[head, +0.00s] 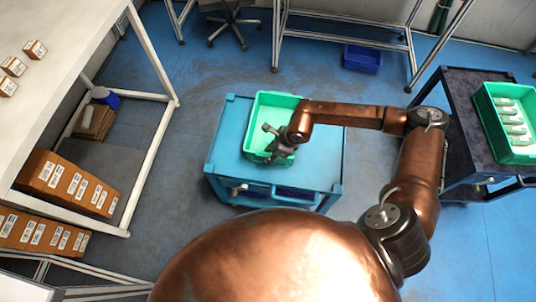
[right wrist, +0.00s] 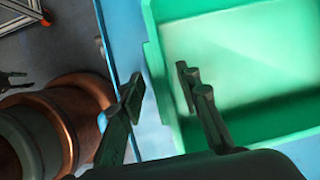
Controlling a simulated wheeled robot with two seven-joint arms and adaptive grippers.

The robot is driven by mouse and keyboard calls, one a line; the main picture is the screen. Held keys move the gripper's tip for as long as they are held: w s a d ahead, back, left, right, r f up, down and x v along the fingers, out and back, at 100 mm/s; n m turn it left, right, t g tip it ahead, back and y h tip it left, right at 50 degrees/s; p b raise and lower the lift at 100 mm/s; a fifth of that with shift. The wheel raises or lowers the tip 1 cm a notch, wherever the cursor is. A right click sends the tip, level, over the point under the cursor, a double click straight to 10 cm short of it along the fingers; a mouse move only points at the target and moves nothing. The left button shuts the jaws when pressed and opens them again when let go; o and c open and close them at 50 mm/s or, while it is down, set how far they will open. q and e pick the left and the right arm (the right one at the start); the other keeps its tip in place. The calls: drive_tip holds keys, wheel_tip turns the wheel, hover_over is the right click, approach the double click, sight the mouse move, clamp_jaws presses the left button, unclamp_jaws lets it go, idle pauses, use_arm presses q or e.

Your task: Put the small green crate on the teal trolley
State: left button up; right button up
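The small green crate (head: 283,102) is on top of the teal trolley (head: 228,130) in the middle of the head view. The inside that shows is empty. My right gripper (head: 272,143) is at the crate's near side. In the right wrist view its fingers (right wrist: 160,92) are spread apart, one outside the crate's wall and the others over its inside. The crate's rim (right wrist: 152,60) runs between them with gaps, so it is not gripped. The head view does not show my left gripper. A small dark pronged shape at the wrist view's left edge may be it.
A dark cart (head: 455,115) at the right carries another green crate (head: 486,110) with several pale items. A white table (head: 60,100) with small boxes stands at the left, and labelled cartons (head: 65,185) are below it. A blue bin (head: 362,58) lies at the back. Floor is clear around the trolley.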

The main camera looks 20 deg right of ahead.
drive_tip(key=p+v, duration=0.1)
drive_tip(key=v, duration=1)
drive_tip(key=shift+r+p, duration=0.2)
drive_tip(key=shift+p, duration=0.15)
